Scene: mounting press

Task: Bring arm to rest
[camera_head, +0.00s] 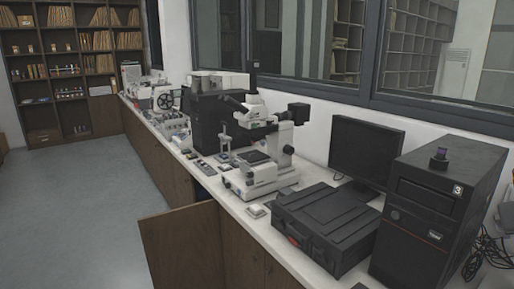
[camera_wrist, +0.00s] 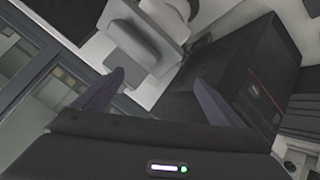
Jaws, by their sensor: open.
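My gripper (camera_wrist: 158,80) shows in the wrist view as two dark purple fingers standing apart. Nothing is between them that I can see held. The view is tilted. A pale grey and white device (camera_wrist: 140,45) is beyond the fingers at the top, and a large black box (camera_wrist: 240,75) is beyond the right finger. I cannot tell how far they are. My arm does not show in the head view, so its overall pose is hidden.
In the head view a long white counter (camera_head: 255,211) carries a white microscope (camera_head: 265,165), a black case (camera_head: 330,225), a monitor (camera_head: 367,150) and a black computer tower (camera_head: 440,205). A wooden cabinet door (camera_head: 185,245) stands open. The grey floor (camera_head: 85,205) at left is clear.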

